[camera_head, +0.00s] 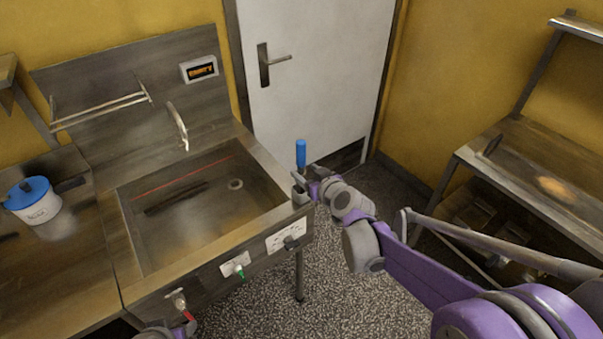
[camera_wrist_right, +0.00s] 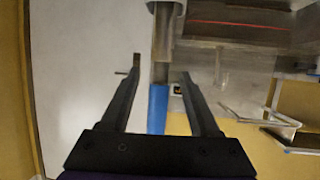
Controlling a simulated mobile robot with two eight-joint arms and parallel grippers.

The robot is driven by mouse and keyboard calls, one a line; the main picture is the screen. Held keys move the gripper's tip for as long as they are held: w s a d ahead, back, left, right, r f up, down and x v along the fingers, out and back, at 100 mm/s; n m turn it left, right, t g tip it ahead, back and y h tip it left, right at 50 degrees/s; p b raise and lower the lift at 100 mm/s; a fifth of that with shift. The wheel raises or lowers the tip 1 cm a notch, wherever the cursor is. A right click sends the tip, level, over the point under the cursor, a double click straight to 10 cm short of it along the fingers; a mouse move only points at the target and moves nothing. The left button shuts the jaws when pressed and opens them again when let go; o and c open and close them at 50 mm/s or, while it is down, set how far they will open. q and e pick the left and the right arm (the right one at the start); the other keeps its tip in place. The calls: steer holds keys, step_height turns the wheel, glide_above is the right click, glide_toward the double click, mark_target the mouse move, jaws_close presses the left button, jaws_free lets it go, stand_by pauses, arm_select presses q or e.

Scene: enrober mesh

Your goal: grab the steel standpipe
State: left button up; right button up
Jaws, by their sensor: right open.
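The steel standpipe (camera_wrist_right: 162,46) is a grey tube with a blue grip (camera_head: 300,152). It stands upright in a small grey holder (camera_head: 300,195) at the sink's right front corner. My right gripper (camera_wrist_right: 161,69) is open, with one dark finger on each side of the standpipe in the right wrist view. Gaps show on both sides, and I cannot tell how deep the tube sits between the fingers. In the head view the right gripper is small and close beside the standpipe, below the blue grip. My left gripper is not visible; only a bit of my left arm shows at the bottom edge.
The steel sink (camera_head: 262,160) has a red line on its back wall, a curved tap (camera_head: 178,124) and front controls (camera_head: 235,264). A white tub with a blue lid (camera_head: 33,200) stands at left. A closed white door (camera_head: 318,75) is behind; a steel table (camera_head: 530,160) is at right.

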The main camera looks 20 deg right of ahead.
steer(key=x, duration=0.7)
steer(key=shift+s, duration=0.2)
jaws_close()
